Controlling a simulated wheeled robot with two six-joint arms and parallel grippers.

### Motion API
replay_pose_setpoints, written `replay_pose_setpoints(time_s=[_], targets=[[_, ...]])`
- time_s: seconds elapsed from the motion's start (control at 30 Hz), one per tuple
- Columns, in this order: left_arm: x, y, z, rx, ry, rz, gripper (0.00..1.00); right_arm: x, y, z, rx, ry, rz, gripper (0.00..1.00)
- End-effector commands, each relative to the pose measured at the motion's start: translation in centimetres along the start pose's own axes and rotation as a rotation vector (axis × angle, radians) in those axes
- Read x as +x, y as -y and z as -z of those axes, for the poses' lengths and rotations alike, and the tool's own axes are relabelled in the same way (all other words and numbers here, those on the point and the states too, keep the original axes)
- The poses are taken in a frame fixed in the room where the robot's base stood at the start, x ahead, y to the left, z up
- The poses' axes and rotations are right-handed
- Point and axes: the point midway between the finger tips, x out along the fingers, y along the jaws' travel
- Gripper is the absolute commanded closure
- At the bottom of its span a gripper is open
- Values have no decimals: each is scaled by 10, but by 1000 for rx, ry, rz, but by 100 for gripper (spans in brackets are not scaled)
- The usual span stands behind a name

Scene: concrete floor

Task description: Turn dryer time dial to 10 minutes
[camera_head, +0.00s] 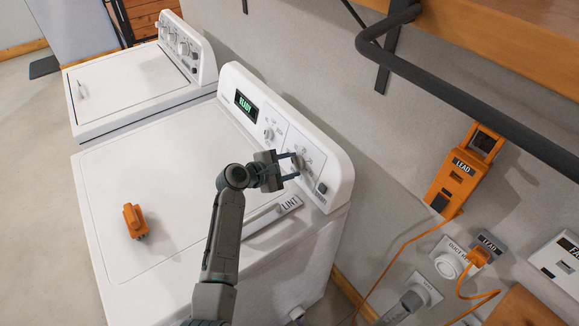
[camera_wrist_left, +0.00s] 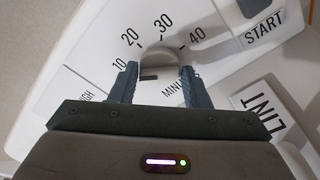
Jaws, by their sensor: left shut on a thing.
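The white dryer (camera_head: 150,180) stands in the middle of the head view, with its control panel (camera_head: 330,170) at the back. The time dial (camera_wrist_left: 162,59) is a round pale knob on that panel. The numbers 10, 20, 30 and 40 run round its upper side in the left wrist view, with MINUTES below. My left gripper (camera_head: 294,166) is at the panel, shut on the dial, with one dark finger on each side. A small dark mark shows low on the dial; I cannot tell which number the dial points to. My right gripper is not in view.
The START button (camera_wrist_left: 247,8) and LINT label (camera_wrist_left: 262,118) are close by. The display (camera_head: 246,104) reads READY. An orange plug-like object (camera_head: 133,220) lies on the dryer top. A dark rail (camera_head: 450,95) juts out above right. A second white machine (camera_head: 130,85) stands left.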

Motion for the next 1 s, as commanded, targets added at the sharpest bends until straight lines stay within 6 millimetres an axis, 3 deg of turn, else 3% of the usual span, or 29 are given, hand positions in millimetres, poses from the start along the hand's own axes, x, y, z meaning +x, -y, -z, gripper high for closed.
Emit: replay_pose_setpoints(time_s=[0.33,0.83,0.87,0.97,1.0], targets=[[0,1,0,135,0,-10,80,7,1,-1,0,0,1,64],[0,1,0,155,0,-11,80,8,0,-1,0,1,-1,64],[0,1,0,155,0,-11,55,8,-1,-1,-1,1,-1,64],[0,1,0,155,0,-11,36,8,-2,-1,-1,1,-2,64],[0,1,0,154,0,-11,35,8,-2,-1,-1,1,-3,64]])
